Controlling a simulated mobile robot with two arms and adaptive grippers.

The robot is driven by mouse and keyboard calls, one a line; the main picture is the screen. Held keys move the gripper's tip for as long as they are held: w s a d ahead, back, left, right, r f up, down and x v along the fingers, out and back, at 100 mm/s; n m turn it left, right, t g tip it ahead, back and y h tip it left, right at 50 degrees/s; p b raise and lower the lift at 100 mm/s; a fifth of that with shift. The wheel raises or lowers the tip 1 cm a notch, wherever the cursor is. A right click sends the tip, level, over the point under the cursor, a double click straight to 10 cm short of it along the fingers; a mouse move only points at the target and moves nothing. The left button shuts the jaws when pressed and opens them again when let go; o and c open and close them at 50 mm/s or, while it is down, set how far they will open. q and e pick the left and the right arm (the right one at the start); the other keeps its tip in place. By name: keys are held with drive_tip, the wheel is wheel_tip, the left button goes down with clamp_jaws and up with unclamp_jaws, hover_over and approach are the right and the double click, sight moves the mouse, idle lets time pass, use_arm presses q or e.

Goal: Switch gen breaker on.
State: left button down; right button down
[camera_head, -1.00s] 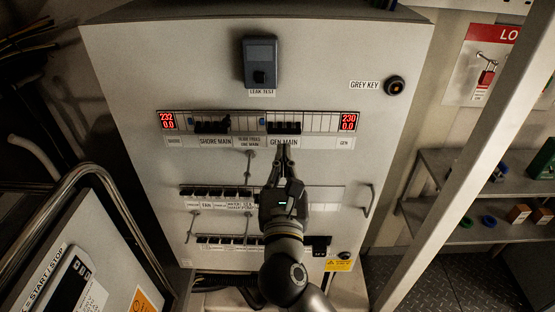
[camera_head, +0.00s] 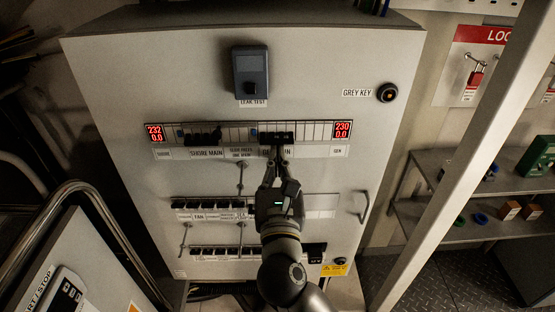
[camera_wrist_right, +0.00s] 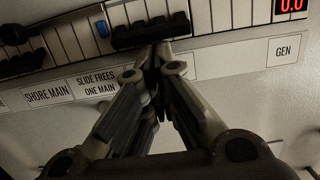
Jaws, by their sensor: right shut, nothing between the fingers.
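The gen main breaker (camera_head: 276,138) is a black multi-pole switch in the right half of the top row of the grey panel (camera_head: 130,90). It also shows in the right wrist view (camera_wrist_right: 150,33). My right gripper (camera_head: 277,152) is shut and empty, with its fingertips at the breaker's lower edge. In the right wrist view its tips (camera_wrist_right: 160,48) meet the breaker's underside; whether they touch cannot be told. The fingers hide most of the breaker's label. The lever position is too dark to tell. My left gripper is not in view.
The black shore main breaker (camera_head: 203,137) sits left in the same row. Red displays (camera_head: 342,130) flank the row; the right one reads 230 and 0.0. A leak test box (camera_head: 250,72) is above. Lower breaker rows and a door handle (camera_head: 364,207) are below. A pale post (camera_head: 470,150) stands right.

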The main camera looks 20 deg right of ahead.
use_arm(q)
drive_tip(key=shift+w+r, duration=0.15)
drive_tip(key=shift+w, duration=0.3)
use_arm(e)
drive_tip(key=shift+s+r, duration=0.1)
use_arm(q)
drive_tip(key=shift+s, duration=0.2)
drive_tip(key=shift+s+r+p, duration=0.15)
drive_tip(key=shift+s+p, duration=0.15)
drive_tip(key=shift+p, duration=0.05)
use_arm(e)
drive_tip(key=shift+s+r, duration=0.15)
drive_tip(key=shift+r, duration=0.05)
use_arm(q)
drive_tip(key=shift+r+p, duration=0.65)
use_arm(e)
drive_tip(key=shift+s+a+r, duration=0.25)
drive_tip(key=shift+s+r, duration=0.4)
drive_tip(key=shift+r, duration=0.1)
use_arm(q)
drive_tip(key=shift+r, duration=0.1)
